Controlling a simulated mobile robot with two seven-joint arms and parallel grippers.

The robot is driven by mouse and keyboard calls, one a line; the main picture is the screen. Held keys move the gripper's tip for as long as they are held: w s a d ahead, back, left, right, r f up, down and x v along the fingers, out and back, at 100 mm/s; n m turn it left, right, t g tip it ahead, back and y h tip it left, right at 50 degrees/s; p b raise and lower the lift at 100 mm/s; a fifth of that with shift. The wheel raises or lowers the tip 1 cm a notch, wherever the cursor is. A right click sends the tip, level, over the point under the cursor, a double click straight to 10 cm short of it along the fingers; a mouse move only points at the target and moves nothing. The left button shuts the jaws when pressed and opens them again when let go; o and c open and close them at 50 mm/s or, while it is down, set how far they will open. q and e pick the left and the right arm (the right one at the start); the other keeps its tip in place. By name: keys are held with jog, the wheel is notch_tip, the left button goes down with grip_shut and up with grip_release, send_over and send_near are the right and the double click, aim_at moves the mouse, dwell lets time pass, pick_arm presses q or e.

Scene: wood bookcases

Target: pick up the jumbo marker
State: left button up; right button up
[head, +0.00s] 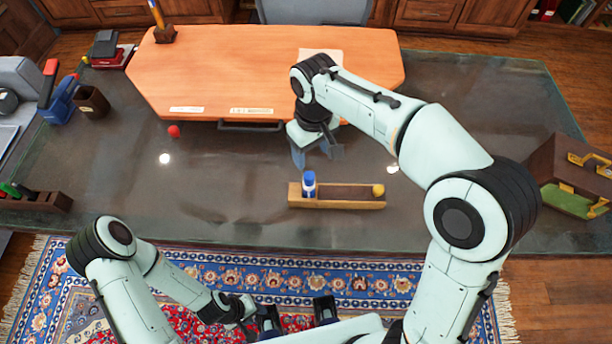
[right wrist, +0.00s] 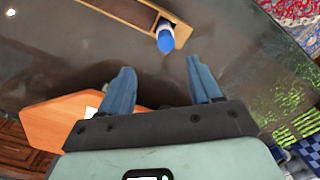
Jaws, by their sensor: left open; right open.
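The jumbo marker appears to be the white and blue piece (head: 308,184) standing upright at the left end of a narrow wooden tray (head: 345,204) on the dark table. Its blue cap (right wrist: 165,41) shows in the right wrist view, just beyond and between my fingertips. My right gripper (head: 317,155) is open and empty, behind the marker and above the table, apart from it. In the right wrist view the right gripper's two blue fingers (right wrist: 160,66) are spread apart. My left gripper (head: 296,310) is open and empty, low over the rug at the front.
A yellow ball (head: 378,190) sits at the tray's right end. A red ball (head: 174,131) lies to the left. An orange desk board (head: 250,65) fills the back. A wooden box (head: 575,175) stands right, and a pen rack (head: 35,200) left. The table between is mostly clear.

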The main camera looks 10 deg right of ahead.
aim_at(309, 176)
jog(key=f, duration=0.4)
jog(key=f+b, duration=0.1)
jog(key=f, duration=0.1)
jog(key=shift+s+a+f, duration=0.1)
jog(key=shift+s+f, duration=0.1)
jog(key=shift+s, duration=0.1)
jog(key=shift+a+f, duration=0.15)
jog(key=shift+f, duration=1.45)
jog(key=shift+a+f, duration=0.15)
jog(key=shift+f, duration=1.4)
pick_arm(q)
jog(key=shift+s+f, duration=0.55)
jog(key=shift+f, duration=0.35)
pick_arm(e)
jog(key=c, duration=1.1)
